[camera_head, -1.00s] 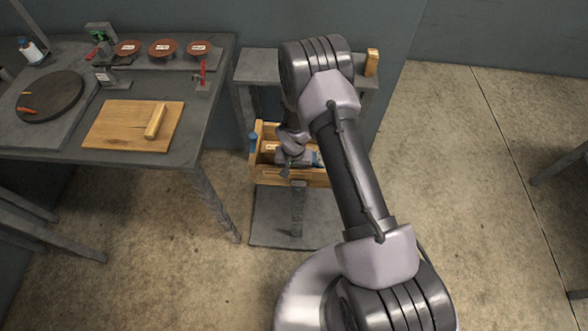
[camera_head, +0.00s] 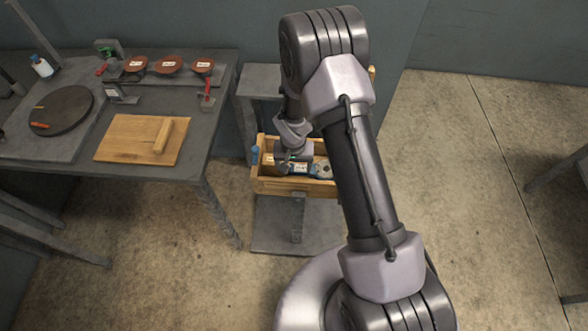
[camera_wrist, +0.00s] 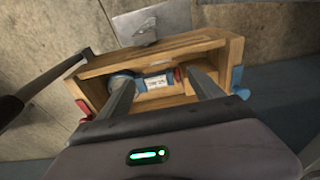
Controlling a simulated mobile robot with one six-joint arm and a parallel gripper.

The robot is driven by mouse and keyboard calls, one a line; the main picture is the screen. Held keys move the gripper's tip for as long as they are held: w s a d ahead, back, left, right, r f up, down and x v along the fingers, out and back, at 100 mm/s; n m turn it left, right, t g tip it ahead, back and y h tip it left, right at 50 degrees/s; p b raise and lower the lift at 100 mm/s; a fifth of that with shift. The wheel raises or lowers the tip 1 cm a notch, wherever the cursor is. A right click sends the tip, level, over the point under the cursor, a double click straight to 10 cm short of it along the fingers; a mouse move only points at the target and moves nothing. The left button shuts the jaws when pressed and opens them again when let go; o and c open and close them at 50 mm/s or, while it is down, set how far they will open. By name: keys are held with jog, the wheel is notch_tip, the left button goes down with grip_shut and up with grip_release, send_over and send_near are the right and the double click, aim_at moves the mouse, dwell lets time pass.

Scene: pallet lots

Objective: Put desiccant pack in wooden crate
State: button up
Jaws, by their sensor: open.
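The wooden crate (camera_head: 290,188) stands low on a grey stand near the middle of the head view. It also shows in the wrist view (camera_wrist: 190,42). My gripper (camera_head: 293,166) points down over its opening. In the wrist view my gripper (camera_wrist: 160,88) has its two fingers spread wide, with nothing clamped between them. A small white printed piece (camera_wrist: 157,82) lies inside the crate between the fingers as seen from the wrist; it may be the desiccant pack, but I cannot tell surely. A grey-blue round thing (camera_wrist: 120,82) lies beside it, partly behind the left finger.
A dark worktable at the left holds a wooden board (camera_head: 125,140), a round dark plate (camera_head: 62,110) and several reddish discs. A grey shelf (camera_head: 262,82) stands behind the crate. My arm hides part of the crate's right side. Floor to the right is open.

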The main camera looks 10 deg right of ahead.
jog(key=s+r+m+t, duration=0.1)
jog(key=s+r, duration=0.2)
jog(key=r, duration=1.2)
jog(key=s+r+t, duration=0.1)
jog(key=s+r, duration=0.2)
jog(key=r, duration=1.1)
jog(key=s+a+r+t+y, duration=0.1)
jog(key=s+r, duration=0.4)
jog(key=s, duration=0.3)
jog(key=s+a+r+t+y, duration=0.1)
jog(key=s+r, duration=0.4)
jog(key=s, duration=0.4)
jog(key=shift+r, duration=0.4)
jog(key=shift+s+a, duration=0.1)
